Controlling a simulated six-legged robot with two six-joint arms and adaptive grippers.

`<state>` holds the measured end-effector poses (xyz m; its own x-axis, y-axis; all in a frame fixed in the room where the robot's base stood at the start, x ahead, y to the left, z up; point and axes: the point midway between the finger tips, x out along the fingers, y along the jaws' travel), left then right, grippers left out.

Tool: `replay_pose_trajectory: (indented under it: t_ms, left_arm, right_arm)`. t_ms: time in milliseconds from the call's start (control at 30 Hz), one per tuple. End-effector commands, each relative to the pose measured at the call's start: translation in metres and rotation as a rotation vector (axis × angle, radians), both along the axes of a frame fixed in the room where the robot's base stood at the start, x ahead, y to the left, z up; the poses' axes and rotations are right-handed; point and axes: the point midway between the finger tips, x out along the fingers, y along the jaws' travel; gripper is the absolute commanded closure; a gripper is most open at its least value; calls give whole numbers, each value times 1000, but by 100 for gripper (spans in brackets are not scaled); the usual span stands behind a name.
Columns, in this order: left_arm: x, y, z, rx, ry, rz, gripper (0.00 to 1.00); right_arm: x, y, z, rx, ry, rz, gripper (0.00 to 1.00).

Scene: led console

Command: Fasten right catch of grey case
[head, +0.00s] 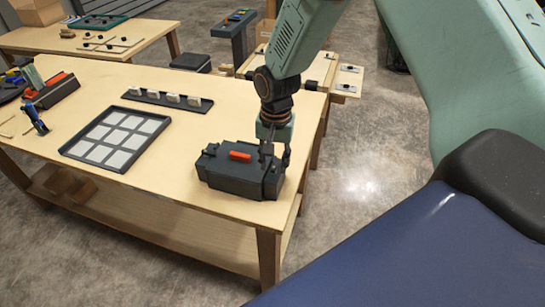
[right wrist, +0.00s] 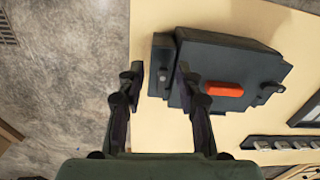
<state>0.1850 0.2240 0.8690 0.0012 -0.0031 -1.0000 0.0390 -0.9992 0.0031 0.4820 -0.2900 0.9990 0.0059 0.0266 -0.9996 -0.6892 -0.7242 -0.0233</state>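The grey case (head: 228,172) is dark grey with an orange handle (head: 240,156) on its lid and sits at the table's near right corner. It also shows in the right wrist view (right wrist: 215,60). My right gripper (head: 274,160) points down at the case's right end. In the right wrist view the gripper (right wrist: 159,70) is open, with its fingers apart on either side of a dark block (right wrist: 161,52) at that end. This block seems to be the right catch; whether it touches a finger I cannot tell. My left gripper is out of view.
A framed panel of pale squares (head: 75,152) lies left of the case. A dark strip with several white blocks (head: 150,96) lies behind it. A blue tool (head: 36,118) stands at the left. Bare table (head: 200,125) lies between the strip and the case.

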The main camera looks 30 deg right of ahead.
Motion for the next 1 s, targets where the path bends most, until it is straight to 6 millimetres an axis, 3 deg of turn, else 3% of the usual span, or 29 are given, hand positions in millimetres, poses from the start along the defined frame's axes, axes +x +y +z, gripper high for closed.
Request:
replay_pose_trajectory:
  t_ms: [33,100,233,700,1000]
  left_arm:
    - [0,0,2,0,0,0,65]
    - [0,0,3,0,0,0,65]
    - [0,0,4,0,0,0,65]
    - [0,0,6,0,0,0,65]
    - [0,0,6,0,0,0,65]
  right_arm:
    - [11,-7,17,-7,-5,-35,65]
    - [18,-14,32,-15,0,-73,65]
    - [23,-20,43,-23,6,-107,65]
    - [22,-18,-20,-23,9,-104,65]
    - [23,-18,-34,-22,6,-104,65]
